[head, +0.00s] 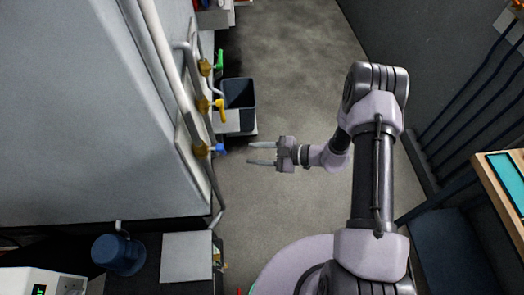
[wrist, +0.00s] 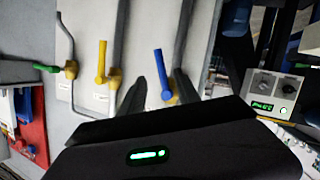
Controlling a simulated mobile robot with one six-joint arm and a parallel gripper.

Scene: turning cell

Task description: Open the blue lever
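The blue lever (head: 219,149) sits on a brass valve, the nearest of three on the piped wall panel in the head view. In the wrist view the blue lever (wrist: 162,68) extends upward from its valve body (wrist: 168,97). My gripper (head: 250,153) is open and empty, pointing left at the blue lever with a gap between fingertips and lever in the head view. In the wrist view the dark fingers of my gripper (wrist: 160,76) appear on either side of the blue lever. The lower ends of the fingers are hidden behind the gripper body.
A yellow lever (head: 220,109) and a green lever (head: 219,60) are on neighbouring valves; the green one (wrist: 46,68) points left in the wrist view. A dark bin (head: 238,93) stands below the panel. A blue mug (head: 118,254) is at lower left. Open floor (head: 285,90) lies around my gripper.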

